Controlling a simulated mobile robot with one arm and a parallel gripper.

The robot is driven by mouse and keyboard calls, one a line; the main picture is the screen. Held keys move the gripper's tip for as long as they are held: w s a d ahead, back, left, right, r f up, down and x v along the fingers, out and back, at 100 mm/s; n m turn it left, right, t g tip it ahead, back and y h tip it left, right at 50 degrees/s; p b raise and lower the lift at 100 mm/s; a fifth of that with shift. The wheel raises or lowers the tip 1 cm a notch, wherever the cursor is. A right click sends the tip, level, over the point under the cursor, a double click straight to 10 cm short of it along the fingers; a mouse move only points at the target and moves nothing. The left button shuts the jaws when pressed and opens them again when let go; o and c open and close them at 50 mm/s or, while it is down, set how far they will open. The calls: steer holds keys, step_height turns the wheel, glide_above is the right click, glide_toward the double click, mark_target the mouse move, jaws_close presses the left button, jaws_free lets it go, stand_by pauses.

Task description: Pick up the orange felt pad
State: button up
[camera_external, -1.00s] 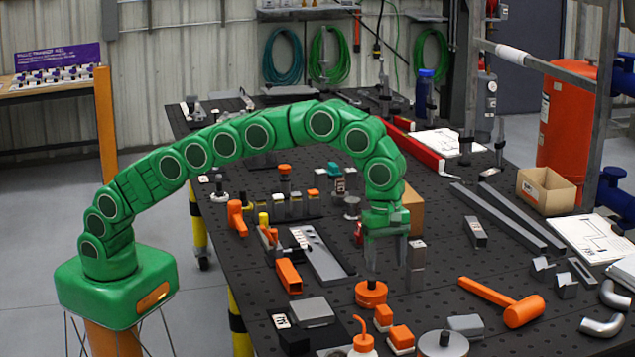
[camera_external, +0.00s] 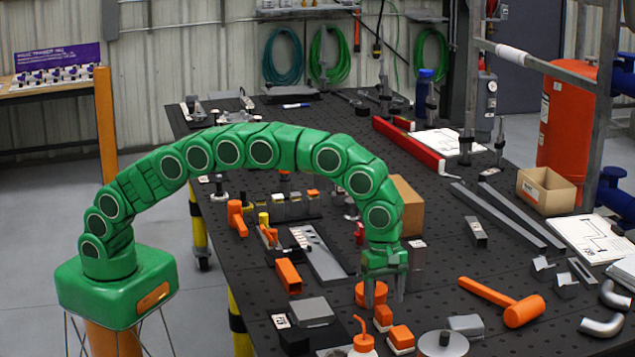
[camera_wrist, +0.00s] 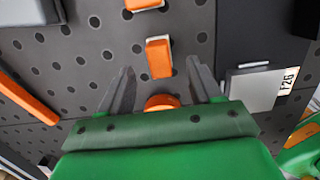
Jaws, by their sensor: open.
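Two small orange blocks with pale lower edges, the likeliest felt pads, lie on the dark perforated table; I cannot tell which is meant. The nearer-to-gripper orange block (camera_external: 383,316) stands just below my gripper (camera_external: 384,300) in the external view. The other orange block (camera_external: 400,337) is just in front of it. In the wrist view the first block (camera_wrist: 158,57) lies between the fingertips and the second (camera_wrist: 143,3) at the top edge. My gripper is open and empty, fingers pointing down. A round orange piece (camera_external: 362,294) is beside the fingers, partly hidden by them.
An orange mallet (camera_external: 520,311) lies to the right. A grey block (camera_external: 312,310) is to the left, and a grey disc (camera_external: 443,344) is close to the second block. An orange hooked piece (camera_external: 363,342) stands at the front.

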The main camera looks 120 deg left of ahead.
mark_target(384, 309)
steer(key=shift+w+d+f, duration=0.1)
steer(key=shift+f, duration=1.1)
steer(key=shift+w+d+f, duration=0.1)
steer(key=shift+f, duration=1.05)
steer(key=shift+c, duration=0.5)
steer(key=c, duration=1)
steer(key=shift+r, duration=0.15)
